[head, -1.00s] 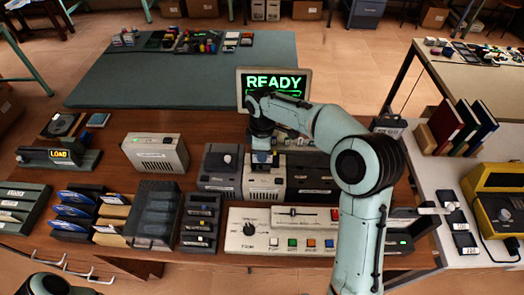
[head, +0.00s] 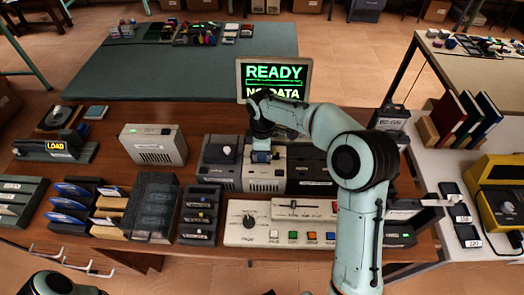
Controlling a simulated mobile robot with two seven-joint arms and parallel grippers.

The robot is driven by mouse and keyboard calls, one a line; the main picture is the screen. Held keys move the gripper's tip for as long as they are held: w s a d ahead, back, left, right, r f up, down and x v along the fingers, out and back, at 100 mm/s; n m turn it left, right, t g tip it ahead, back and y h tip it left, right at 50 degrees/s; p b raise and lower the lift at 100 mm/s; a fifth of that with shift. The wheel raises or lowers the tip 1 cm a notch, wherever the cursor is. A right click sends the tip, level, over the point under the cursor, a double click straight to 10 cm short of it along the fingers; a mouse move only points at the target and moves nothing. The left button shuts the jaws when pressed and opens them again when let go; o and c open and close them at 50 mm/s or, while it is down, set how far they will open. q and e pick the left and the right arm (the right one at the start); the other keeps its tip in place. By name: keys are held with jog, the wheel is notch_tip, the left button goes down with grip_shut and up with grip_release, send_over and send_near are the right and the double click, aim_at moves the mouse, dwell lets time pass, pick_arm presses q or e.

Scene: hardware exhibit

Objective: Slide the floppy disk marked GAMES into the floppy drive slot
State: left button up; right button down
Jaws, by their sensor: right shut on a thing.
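My right gripper (head: 261,143) is shut on a small blue floppy disk (head: 261,157), above the top of a beige box-shaped drive (head: 264,183). The disk is upright and its lower edge meets the top of the drive in the picture. I cannot tell how deep it sits in a slot, and its marking is not readable. My left gripper is not in view.
Dark grey (head: 221,160) and black (head: 308,168) drive units flank the beige one. A control panel (head: 280,225) with a dial and coloured buttons stands in front. Trays of blue disks (head: 70,203) are at left. A beige box (head: 153,145) stands farther back.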

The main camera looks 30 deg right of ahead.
dwell(0.4)
jog(key=c, duration=1.2)
grip_release()
jog(key=shift+o, duration=0.2)
jog(key=shift+w+r+p, duration=0.1)
jog(key=shift+r+p, duration=1.05)
jog(key=shift+r, duration=0.8)
jog(key=shift+r+p, duration=1.05)
jog(key=shift+r, duration=1.05)
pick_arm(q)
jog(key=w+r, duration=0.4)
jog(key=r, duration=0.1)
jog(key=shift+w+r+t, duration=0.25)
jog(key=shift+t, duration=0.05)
pick_arm(e)
jog(key=shift+f, duration=0.1)
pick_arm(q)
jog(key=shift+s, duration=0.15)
